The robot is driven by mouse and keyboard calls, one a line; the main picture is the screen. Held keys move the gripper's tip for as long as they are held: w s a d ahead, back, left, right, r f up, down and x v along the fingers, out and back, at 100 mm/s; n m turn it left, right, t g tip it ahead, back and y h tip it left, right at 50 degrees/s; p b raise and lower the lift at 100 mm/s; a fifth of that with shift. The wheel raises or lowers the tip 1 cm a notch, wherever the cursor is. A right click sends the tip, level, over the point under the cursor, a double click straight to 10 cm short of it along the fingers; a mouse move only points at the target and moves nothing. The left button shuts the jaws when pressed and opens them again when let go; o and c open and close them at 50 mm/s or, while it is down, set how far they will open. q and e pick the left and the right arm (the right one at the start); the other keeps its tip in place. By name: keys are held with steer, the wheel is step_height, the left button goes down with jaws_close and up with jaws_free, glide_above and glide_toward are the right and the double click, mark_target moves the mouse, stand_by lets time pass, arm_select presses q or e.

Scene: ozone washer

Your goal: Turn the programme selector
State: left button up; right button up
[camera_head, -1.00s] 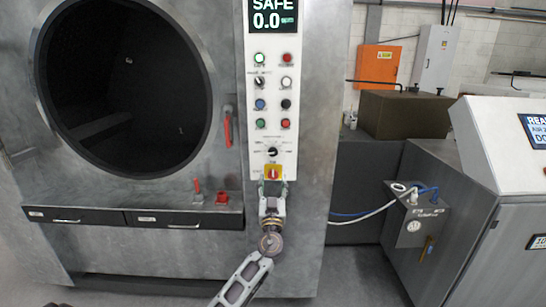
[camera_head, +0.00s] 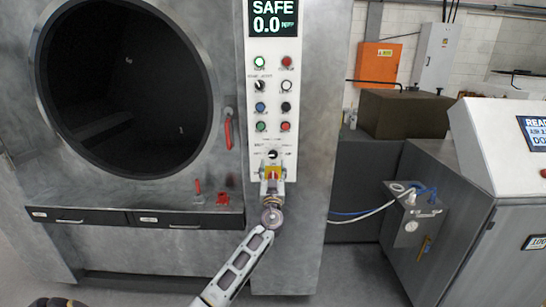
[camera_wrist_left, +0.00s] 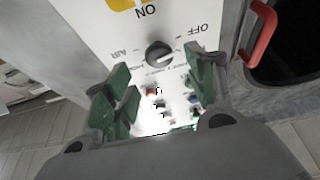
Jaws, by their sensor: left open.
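The programme selector (camera_head: 273,155) is a small black rotary knob low on the white control panel (camera_head: 262,140). In the left wrist view the selector (camera_wrist_left: 159,53) shows a pale pointer mark, with OFF and AIR printed around it. My left gripper (camera_head: 273,170) is open in front of the panel, just below the selector in the head view. In the left wrist view its green-padded fingers (camera_wrist_left: 157,72) stand either side of the selector, with no visible contact. The gripper partly covers the red and yellow switch. My right gripper is not in view.
Several buttons and another knob (camera_head: 260,86) sit above the selector, under a display reading SAFE 0.0 (camera_head: 273,18). A red handle (camera_head: 228,130) stands left of the panel, beside the round dark opening (camera_head: 125,90). Drawers (camera_head: 80,216) lie lower left.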

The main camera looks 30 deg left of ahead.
mark_target(273, 155)
arm_select(q)
steer(key=shift+w+a+r, duration=0.25)
steer(key=shift+w+r, duration=0.1)
steer(key=shift+w, duration=0.05)
steer(key=shift+p+x, duration=0.4)
steer(key=shift+x, duration=0.45)
steer(key=shift+w+a+r, duration=0.25)
steer(key=shift+w+a, duration=0.1)
steer(key=shift+w, duration=0.25)
steer(key=shift+w+a+r+p, duration=0.15)
steer(key=shift+w+a+p, duration=0.15)
steer(key=shift+w, duration=0.15)
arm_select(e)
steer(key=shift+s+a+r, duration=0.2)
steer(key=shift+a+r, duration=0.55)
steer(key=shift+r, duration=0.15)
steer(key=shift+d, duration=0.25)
arm_select(q)
steer(key=c, duration=1)
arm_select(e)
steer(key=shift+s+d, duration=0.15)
